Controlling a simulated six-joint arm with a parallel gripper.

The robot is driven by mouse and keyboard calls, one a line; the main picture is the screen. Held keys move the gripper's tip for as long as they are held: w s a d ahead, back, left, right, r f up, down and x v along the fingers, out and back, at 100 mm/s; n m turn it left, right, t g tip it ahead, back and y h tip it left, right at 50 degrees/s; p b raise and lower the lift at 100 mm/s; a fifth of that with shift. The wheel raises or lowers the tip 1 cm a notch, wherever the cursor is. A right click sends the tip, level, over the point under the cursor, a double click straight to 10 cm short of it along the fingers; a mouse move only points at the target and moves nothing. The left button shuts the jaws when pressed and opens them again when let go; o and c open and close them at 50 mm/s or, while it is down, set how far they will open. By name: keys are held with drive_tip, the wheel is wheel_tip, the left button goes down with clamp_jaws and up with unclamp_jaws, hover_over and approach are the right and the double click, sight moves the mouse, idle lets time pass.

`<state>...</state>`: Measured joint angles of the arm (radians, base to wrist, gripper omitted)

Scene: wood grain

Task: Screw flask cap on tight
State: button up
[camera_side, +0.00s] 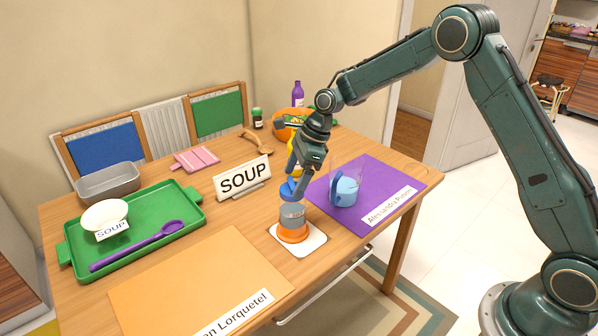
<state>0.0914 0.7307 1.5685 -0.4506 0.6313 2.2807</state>
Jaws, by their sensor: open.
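The flask (292,216) stands upright on a white square mat (316,243) near the table's front right. It has a grey middle and an orange base. A blue cap (289,188) sits at its top; whether it is seated tight cannot be told. My gripper (296,176) points down directly at the cap, with its fingers open around or just above it. The fingers partly hide the cap, and contact cannot be made out.
A light blue cup (345,190) stands close right on a purple placemat (385,181). A SOUP sign (242,180) stands left. A green tray (183,213) holds a white bowl (104,215) and purple spoon (140,245). An orange bowl (283,131) is behind.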

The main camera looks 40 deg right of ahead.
sight(286, 190)
drive_tip(key=shift+x, duration=1.25)
drive_tip(key=c, duration=1.2)
drive_tip(key=shift+f, duration=0.15)
drive_tip(key=shift+c, duration=0.6)
